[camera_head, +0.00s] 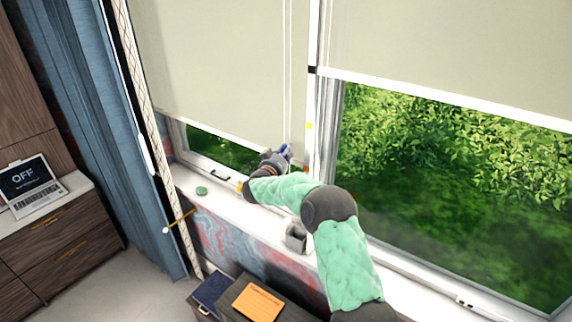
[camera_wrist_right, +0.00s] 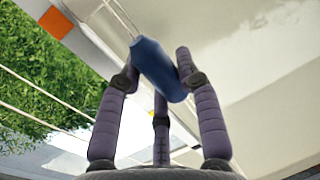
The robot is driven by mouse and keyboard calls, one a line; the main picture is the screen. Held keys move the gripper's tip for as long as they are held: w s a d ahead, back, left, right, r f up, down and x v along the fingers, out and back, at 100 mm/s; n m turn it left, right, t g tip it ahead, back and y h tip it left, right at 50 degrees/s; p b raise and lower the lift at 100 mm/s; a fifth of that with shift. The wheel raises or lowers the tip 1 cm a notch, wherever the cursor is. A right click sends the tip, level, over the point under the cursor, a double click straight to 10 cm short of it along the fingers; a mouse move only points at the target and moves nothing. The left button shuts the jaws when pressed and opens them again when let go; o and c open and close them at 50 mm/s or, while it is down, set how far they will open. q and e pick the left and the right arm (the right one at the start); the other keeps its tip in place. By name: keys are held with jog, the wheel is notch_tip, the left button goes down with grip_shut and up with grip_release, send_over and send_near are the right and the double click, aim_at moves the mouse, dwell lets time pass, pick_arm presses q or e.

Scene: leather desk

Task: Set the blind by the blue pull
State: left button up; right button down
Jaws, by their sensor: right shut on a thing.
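The blue pull (camera_wrist_right: 158,68) hangs on thin cords and sits between the fingers of my right gripper (camera_wrist_right: 157,82) in the right wrist view. The gripper is shut on it. In the head view my right gripper (camera_head: 274,158) is at the lower right of the left blind (camera_head: 210,65), and only a bit of the pull (camera_head: 286,150) shows. The left blind is lowered nearly to the sill, with a strip of greenery below it. My left gripper is out of view.
The right blind (camera_head: 440,45) hangs higher, above a large pane. The sill holds a green disc (camera_head: 201,191) and a grey holder (camera_head: 296,237). A blue curtain (camera_head: 95,110) and a thick rope (camera_head: 148,80) hang at left. An orange book (camera_head: 257,302) lies below.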

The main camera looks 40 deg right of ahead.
aim_at(285, 146)
notch_tip(285, 146, up, 10)
jog(key=p, duration=0.4)
jog(key=shift+f, duration=0.25)
jog(key=c, duration=0.8)
grip_release()
jog(key=shift+f, duration=0.1)
jog(key=shift+s+a+f, duration=0.1)
jog(key=shift+a, duration=0.2)
jog(key=v, duration=1.1)
jog(key=shift+s+a, duration=0.15)
jog(key=shift+s, duration=0.05)
